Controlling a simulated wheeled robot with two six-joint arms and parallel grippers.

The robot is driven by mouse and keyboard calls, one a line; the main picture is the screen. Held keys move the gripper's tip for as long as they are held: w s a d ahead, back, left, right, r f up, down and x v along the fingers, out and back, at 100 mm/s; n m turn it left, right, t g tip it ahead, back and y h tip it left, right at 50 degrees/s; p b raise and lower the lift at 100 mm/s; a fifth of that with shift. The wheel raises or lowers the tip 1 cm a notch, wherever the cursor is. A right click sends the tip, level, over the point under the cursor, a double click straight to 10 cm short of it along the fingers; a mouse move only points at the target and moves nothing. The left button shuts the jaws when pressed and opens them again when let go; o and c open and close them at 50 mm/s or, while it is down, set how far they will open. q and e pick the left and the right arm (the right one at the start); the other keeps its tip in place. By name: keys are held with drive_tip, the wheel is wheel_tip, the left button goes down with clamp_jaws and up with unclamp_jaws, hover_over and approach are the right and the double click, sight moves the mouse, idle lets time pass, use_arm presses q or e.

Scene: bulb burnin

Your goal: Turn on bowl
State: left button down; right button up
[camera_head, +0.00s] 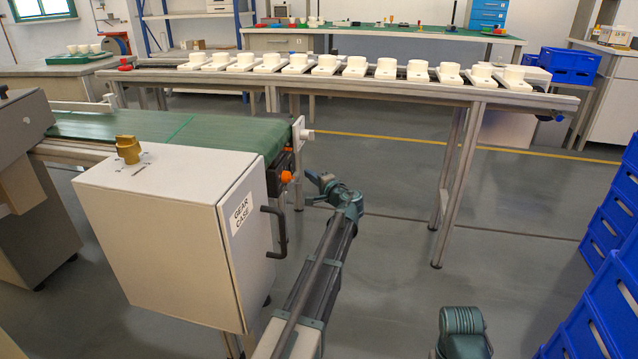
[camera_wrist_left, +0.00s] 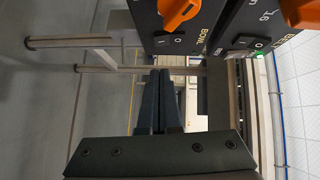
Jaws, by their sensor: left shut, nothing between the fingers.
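The rocker looks unlit. My left gripper (camera_wrist_left: 160,76) is shut and empty, its fingertips just below this rocker in that picture; I see no clear contact. In the head view my left gripper (camera_head: 316,188) is right of the conveyor end, near an orange knob (camera_head: 287,177). My right gripper is out of view.
Blue crates (camera_head: 605,240) stack at right. The middle floor is clear.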

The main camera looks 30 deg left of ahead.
sight(292, 168)
use_arm(q)
drive_tip(key=shift+s+a+f, duration=0.1)
drive_tip(key=shift+s+a, duration=0.2)
drive_tip(key=shift+a, duration=0.5)
drive_tip(key=shift+s+a+f, duration=0.1)
drive_tip(key=shift+s+a, duration=0.15)
drive_tip(key=shift+a, duration=0.55)
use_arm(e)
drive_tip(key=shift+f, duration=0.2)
